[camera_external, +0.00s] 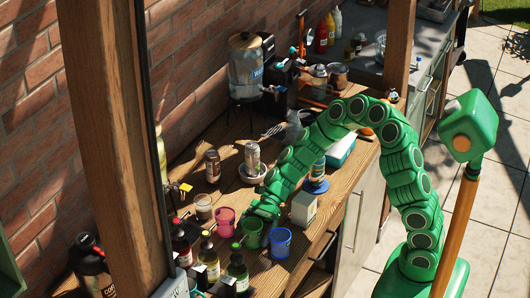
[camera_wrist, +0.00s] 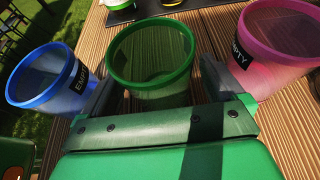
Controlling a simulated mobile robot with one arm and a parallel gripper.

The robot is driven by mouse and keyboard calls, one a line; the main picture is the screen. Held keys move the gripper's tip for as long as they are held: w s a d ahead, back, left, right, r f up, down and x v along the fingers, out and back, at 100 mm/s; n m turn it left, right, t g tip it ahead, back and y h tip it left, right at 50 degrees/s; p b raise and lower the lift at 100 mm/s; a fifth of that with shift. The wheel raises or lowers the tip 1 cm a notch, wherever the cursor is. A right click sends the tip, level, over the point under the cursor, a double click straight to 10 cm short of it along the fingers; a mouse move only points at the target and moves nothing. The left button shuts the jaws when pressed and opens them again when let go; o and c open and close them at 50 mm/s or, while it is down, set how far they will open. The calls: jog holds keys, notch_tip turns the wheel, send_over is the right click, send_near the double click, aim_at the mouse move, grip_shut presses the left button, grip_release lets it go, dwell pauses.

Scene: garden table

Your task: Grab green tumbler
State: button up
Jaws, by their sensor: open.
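The green tumbler (camera_external: 252,234) stands on the wooden counter between the pink and blue tumblers. In the wrist view the green tumbler (camera_wrist: 150,62) is see-through and lies straight ahead, between my two fingers. My gripper (camera_external: 262,213) reaches down to it from behind in the external view. In the wrist view my gripper (camera_wrist: 157,98) is open, with one finger on each side of the green tumbler. I cannot tell whether either finger touches it. The lower part of the tumbler is partly hidden by my gripper.
The blue tumbler (camera_wrist: 50,78) and pink tumbler (camera_wrist: 280,45), both labelled "EMPTY", stand close outside my fingers. In the external view, dark bottles (camera_external: 208,258) stand in front, a white box (camera_external: 303,209) to the right and a clear jar (camera_external: 203,207) to the left.

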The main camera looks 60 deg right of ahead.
jog(key=shift+a+f, duration=0.15)
jog(key=shift+a, duration=0.15)
jog(key=c, duration=1)
jog(key=shift+c, duration=0.2)
